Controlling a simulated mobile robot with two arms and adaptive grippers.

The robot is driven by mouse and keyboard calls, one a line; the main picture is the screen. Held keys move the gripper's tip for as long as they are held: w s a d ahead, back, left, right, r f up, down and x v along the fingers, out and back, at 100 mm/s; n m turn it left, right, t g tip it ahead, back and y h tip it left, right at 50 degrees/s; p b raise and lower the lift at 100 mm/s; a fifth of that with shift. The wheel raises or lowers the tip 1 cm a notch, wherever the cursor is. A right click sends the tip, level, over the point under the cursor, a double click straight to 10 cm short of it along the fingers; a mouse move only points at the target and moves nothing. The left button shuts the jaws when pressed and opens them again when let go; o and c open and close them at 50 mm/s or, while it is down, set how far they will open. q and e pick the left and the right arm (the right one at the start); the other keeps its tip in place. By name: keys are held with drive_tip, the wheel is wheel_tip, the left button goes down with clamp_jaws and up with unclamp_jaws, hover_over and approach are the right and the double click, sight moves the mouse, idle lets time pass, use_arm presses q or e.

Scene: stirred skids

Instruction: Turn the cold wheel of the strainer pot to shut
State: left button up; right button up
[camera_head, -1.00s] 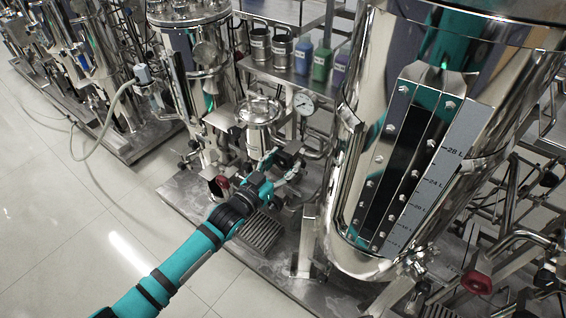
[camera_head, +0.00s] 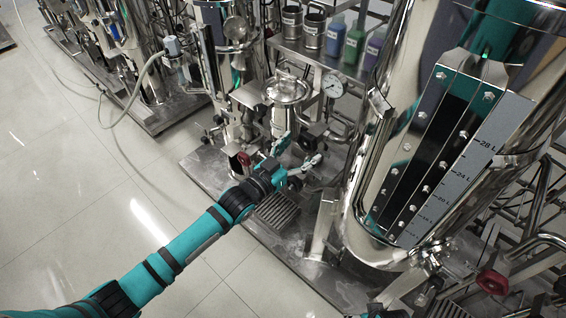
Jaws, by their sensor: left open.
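The strainer pot (camera_head: 288,112) appears to be the small steel vessel with a round lid, left of the large tank. A red handwheel (camera_head: 244,160) is low on its left side, close to my left forearm. My left gripper (camera_head: 298,152) is open, in front of the pot's lower part and right of the red wheel. Its fingers are spread toward the pipework, with nothing seen between them. I cannot make out the cold wheel; the gripper and pipes cover part of that area. Contact with the pipework cannot be told. My right gripper does not show.
A large steel tank (camera_head: 408,225) with a level scale stands close on the right. A pressure gauge (camera_head: 332,85) is right of the pot. A ribbed grate (camera_head: 277,211) lies below my gripper on the skid plate. Another red wheel (camera_head: 492,281) is far right. Open floor lies left.

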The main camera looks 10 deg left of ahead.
use_arm(q)
drive_tip(key=v, duration=0.9)
drive_tip(key=shift+s+a, duration=0.1)
idle(0.5)
drive_tip(key=shift+f, duration=0.1)
idle(1.1)
